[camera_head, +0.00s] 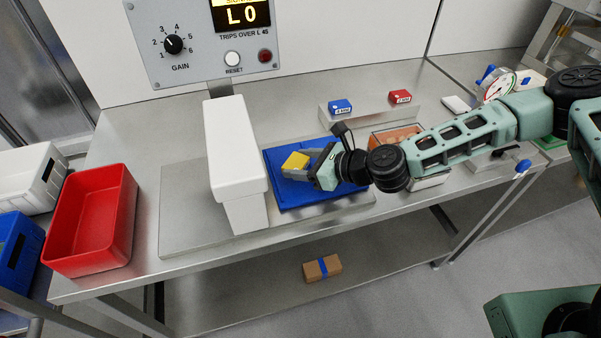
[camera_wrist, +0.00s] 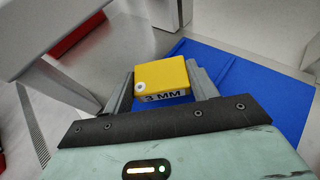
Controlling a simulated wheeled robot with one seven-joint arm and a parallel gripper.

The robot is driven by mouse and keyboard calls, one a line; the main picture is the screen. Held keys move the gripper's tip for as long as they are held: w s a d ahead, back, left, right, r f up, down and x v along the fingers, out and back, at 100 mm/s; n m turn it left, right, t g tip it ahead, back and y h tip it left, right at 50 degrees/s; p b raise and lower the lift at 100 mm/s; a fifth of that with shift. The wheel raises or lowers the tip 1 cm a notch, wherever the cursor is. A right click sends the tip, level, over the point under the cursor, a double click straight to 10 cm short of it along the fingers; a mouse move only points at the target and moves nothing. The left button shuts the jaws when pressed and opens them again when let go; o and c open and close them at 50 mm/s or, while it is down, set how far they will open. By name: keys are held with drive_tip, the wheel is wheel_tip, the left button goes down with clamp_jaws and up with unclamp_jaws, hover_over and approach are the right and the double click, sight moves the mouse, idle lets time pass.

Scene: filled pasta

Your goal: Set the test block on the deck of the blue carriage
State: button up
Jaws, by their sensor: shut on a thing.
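The yellow test block (camera_head: 295,161) is held between the fingers of my gripper (camera_head: 301,170). In the wrist view the test block (camera_wrist: 162,78) shows a "3 MM" label and a small white disc on its top. My gripper (camera_wrist: 163,92) is shut on it, with one finger on each side. The blue carriage (camera_head: 277,193) lies below the block, beside the white housing. Its deck also shows in the wrist view (camera_wrist: 250,88). I cannot tell whether the block touches the deck.
The white housing (camera_head: 232,150) stands just left of the carriage. A red bin (camera_head: 92,220) is at the left. Blue (camera_head: 340,106) and red (camera_head: 400,96) blocks sit on a raised ledge behind. A panel reading "L0" (camera_head: 240,15) is above. A brown box (camera_head: 322,268) lies on the lower shelf.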

drive_tip(key=shift+f+p, duration=0.35)
drive_tip(key=shift+f, duration=1.65)
drive_tip(key=shift+f, duration=0.1)
drive_tip(key=o, duration=0.7)
